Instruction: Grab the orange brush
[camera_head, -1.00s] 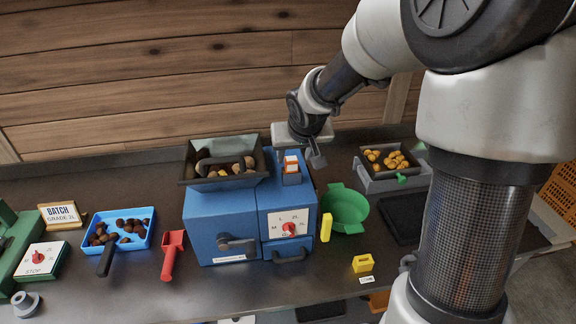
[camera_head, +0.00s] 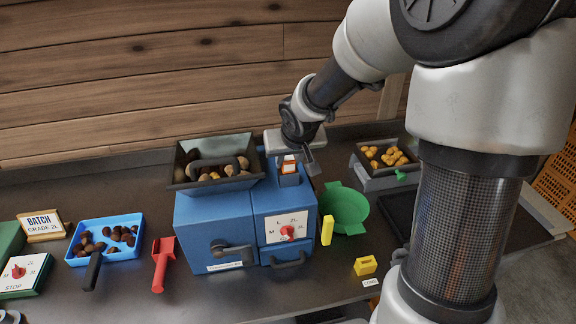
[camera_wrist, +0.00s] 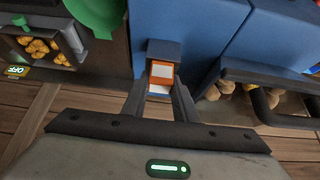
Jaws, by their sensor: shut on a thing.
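The orange brush (camera_head: 289,166), a small block with orange and white parts, sits at the dark blue holder on top of the blue machine (camera_head: 216,226). In the wrist view the brush (camera_wrist: 160,72) shows between the two finger ends, against the grey-blue holder (camera_wrist: 163,50). My gripper (camera_head: 299,160) is above the machine's right part, its fingers down at the brush. In the wrist view my gripper (camera_wrist: 160,92) is shut on the brush. The brush's lower part is hidden, and I cannot tell whether it is clear of the holder.
A dark hopper (camera_head: 177,176) with brown nuts stands left of my gripper. A green bowl (camera_head: 345,206) and a yellow block (camera_head: 365,266) lie to the right. A grey tray (camera_head: 362,160) holds yellow nuts. A blue tray (camera_head: 84,257) and red scoop (camera_head: 161,262) are at left.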

